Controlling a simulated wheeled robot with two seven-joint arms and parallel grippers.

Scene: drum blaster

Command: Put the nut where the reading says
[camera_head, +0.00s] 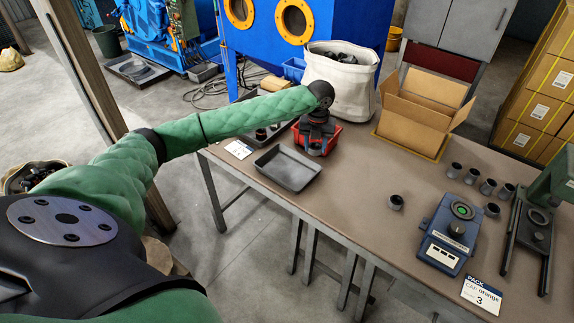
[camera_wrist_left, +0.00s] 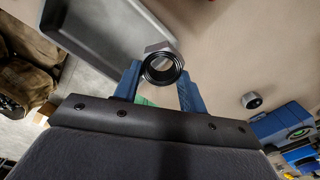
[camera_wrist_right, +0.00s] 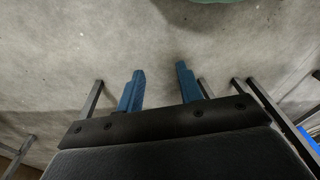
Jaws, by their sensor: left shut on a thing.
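My left gripper (camera_head: 316,146) is over the table at the red bin (camera_head: 331,138). In the left wrist view its blue fingers are shut on a grey metal nut (camera_wrist_left: 162,49) with a dark threaded hole. The nut is hard to make out in the head view. The blue gauge (camera_head: 441,246) has a green-lit top and white windows too small to read. A single loose nut (camera_head: 396,202) stands left of it. My right gripper (camera_wrist_right: 160,88) is open and empty above the concrete floor in the right wrist view.
A shallow grey tray (camera_head: 288,169) lies at the table's left front. An open cardboard box (camera_head: 414,123) and a white sack-like bin (camera_head: 342,92) are behind. Several dark cups or nuts (camera_head: 471,176) stand at right, beside a press (camera_head: 527,240). A card (camera_head: 483,295) reads "PACK CAP orange 3".

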